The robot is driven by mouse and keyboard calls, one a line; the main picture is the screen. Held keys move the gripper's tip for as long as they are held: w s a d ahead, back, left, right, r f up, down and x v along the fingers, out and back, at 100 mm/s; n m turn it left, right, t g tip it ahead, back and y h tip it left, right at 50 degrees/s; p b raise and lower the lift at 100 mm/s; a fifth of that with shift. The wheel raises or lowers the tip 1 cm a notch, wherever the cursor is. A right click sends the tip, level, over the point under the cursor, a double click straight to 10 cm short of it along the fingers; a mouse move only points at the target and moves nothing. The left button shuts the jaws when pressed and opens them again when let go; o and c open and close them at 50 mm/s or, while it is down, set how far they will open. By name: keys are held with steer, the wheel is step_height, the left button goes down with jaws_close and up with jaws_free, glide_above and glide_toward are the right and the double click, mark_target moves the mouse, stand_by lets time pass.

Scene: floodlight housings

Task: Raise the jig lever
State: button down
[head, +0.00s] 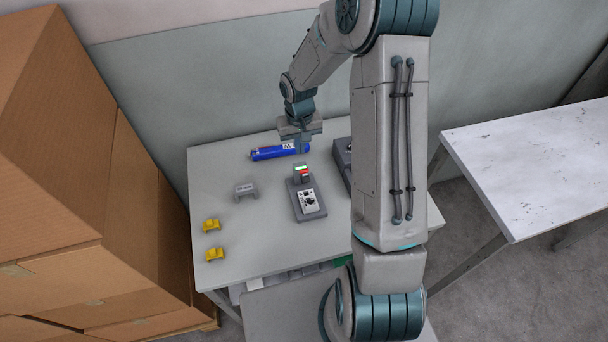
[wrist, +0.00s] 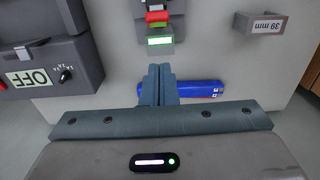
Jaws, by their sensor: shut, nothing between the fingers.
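A jig (head: 309,205) stands near the middle of the table, a dark grey base with a pale plate. At its back is a small post with a lit green window and a red part. In the wrist view the lit green window (wrist: 159,41) and the red part (wrist: 156,17) show at the top centre, just beyond my fingertips. I cannot make out the lever for certain. My gripper (wrist: 160,68) is shut and empty, its fingers together. In the head view my gripper (head: 301,148) is above the back of the table, behind the jig, partly hidden by its own wrist.
A blue cylinder (head: 272,153) lies under my gripper. A dark box (wrist: 50,70) marked OFF, with a knob, stands beside the jig. Cardboard boxes (head: 60,180) stand left.

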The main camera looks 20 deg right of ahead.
mark_target(304, 177)
steer(key=shift+s, duration=0.15)
steer(key=s+b, duration=0.1)
steer(key=s, duration=0.6)
steer(key=shift+s, duration=0.35)
stand_by(0.3)
